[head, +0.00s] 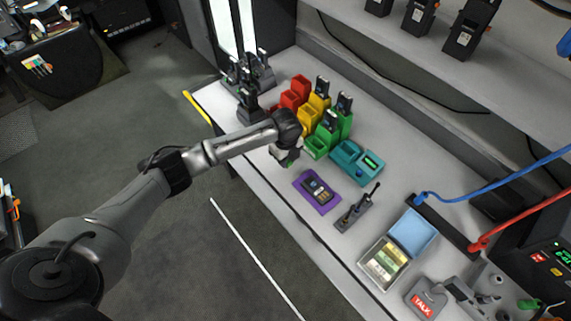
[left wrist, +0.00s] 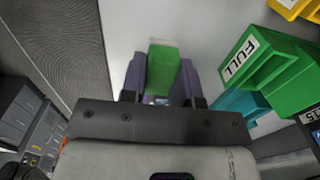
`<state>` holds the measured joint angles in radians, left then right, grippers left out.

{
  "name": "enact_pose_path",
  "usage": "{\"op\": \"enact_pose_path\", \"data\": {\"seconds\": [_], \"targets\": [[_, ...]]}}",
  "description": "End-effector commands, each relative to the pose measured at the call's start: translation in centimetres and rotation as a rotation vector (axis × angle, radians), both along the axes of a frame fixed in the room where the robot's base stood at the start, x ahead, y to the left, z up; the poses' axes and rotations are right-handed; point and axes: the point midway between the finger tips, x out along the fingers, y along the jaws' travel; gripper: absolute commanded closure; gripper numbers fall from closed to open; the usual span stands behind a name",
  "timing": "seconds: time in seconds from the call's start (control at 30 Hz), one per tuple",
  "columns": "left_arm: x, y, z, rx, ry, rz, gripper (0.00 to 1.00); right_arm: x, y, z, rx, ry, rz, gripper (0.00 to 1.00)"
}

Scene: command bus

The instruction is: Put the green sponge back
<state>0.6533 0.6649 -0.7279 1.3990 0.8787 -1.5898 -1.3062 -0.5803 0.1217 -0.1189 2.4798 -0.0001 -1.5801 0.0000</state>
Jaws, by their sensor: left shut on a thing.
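The green sponge (left wrist: 162,68) is a small block with a paler top end, seen between the two fingers of my left gripper (left wrist: 160,82) in the left wrist view. My left gripper (head: 287,158) is shut on it. In the head view the gripper is over the near edge of the grey counter, left of the green bins (head: 325,135) and the teal tray (head: 345,155). Only a speck of green shows under the gripper there. My right gripper is not in view.
Red (head: 294,93) and yellow bins (head: 309,117) stand behind the green ones. A purple mat (head: 314,200) with a device lies nearer, then a handheld radio (head: 357,208) and an open case (head: 397,250). The bare counter strip (head: 262,172) near the gripper is clear.

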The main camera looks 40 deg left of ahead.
Motion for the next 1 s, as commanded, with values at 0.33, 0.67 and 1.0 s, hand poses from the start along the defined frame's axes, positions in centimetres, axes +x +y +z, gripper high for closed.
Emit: {"op": "enact_pose_path", "data": {"seconds": [0.33, 0.67, 1.0], "targets": [[-0.1, 0.1, -2.4, -0.001, 0.002, -0.001, 0.9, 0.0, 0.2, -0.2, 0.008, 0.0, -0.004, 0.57], [-0.1, 0.2, -4.1, 0.001, 0.0, -0.001, 0.9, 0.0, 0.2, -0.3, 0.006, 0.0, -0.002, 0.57], [-0.1, 0.2, -4.4, 0.0, 0.0, -0.001, 0.62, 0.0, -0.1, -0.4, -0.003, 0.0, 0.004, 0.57]]}}
